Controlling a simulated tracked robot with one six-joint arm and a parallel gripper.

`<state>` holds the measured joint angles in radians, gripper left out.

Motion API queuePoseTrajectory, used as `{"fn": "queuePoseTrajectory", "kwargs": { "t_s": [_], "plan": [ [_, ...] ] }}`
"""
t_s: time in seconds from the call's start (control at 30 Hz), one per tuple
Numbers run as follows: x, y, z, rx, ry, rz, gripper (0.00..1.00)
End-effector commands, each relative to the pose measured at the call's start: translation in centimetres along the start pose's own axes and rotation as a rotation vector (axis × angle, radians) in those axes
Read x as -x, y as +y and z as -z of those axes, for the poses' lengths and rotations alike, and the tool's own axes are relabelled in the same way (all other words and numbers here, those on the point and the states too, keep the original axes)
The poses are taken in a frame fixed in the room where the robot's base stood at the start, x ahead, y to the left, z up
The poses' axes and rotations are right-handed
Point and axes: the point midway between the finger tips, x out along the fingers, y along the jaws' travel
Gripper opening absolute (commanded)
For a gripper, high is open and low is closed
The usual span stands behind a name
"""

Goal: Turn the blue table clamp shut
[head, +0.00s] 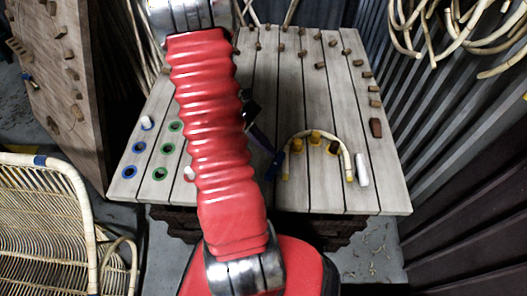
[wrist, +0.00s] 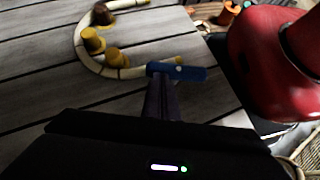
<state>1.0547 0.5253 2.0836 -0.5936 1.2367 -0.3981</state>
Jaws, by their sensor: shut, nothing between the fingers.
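The blue table clamp (head: 277,165) is a small blue bar at the left end of a bent rattan cane (head: 305,132). In the wrist view the blue clamp (wrist: 190,73) lies nearly along the cane's yellow-tipped end; I cannot tell whether it presses on it. The cane curves around yellow pegs (head: 314,137). My gripper (head: 263,142) is shut and empty, close beside the clamp. In the wrist view its dark fingertips (wrist: 161,82) reach the clamp's near side; whether they touch is unclear. My red arm hides part of the table.
A white clamp (head: 362,170) stands by the cane's right end. The slatted table (head: 340,195) carries blue and green rings at left and small brown pegs toward the back and right. A wicker chair (head: 40,215) stands at left. Rattan coils hang at upper right.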

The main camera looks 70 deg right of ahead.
Motion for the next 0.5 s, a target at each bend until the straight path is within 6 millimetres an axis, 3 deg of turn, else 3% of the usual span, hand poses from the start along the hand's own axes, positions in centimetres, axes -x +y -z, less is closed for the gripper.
{"fn": "queuePoseTrajectory", "kwargs": {
  "t_s": [0.5],
  "plan": [
    [-1.5,1.9,-1.3,-0.335,0.0,0.362,0.0]
  ]
}}
